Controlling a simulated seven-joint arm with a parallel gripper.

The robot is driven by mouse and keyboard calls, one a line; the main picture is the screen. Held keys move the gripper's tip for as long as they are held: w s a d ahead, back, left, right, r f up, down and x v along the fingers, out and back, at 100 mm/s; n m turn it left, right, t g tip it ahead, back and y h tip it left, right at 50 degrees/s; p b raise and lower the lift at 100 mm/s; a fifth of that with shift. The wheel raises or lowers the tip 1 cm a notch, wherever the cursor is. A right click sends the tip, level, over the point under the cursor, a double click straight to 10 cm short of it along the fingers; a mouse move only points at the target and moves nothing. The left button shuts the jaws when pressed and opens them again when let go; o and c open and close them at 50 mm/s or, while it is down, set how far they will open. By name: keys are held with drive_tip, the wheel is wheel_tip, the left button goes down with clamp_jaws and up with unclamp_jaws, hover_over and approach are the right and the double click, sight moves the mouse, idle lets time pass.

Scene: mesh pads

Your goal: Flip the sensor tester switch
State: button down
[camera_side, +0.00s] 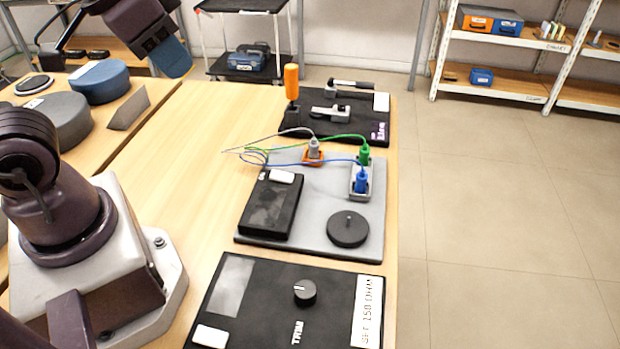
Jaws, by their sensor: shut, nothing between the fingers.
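My gripper (177,66) hangs at the upper left of the side view, shut and empty, with a blue part at its end. It is high and well apart from the boards on the table. A grey board (318,232) in the middle of the table carries a black box (270,206), wired plugs and a round black disc (348,228) with a small stub on top. This looks like a tester, but no label on it is readable. I cannot tell which part is the switch or how it is set.
A black panel (253,327) with a knob (305,292) lies in front. A black board (362,113) with an upright orange handle (291,81) lies behind. Green (364,154) and blue (361,182) plugs stand up with loose wires. The wooden table (190,170) is clear left of the boards.

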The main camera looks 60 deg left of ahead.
drive_tip(key=m+g+h, duration=0.2)
drive_tip(key=m+g, duration=0.1)
drive_tip(key=m, duration=0.6)
hover_over(276, 174)
drive_tip(key=s+a, duration=0.2)
wheel_tip(276, 174, down, 15)
drive_tip(key=x, duration=1.2)
drive_tip(key=shift+s+a+f, duration=0.25)
drive_tip(key=shift+s+f, duration=0.05)
drive_tip(key=shift+f, duration=0.6)
drive_tip(key=shift+a, duration=0.1)
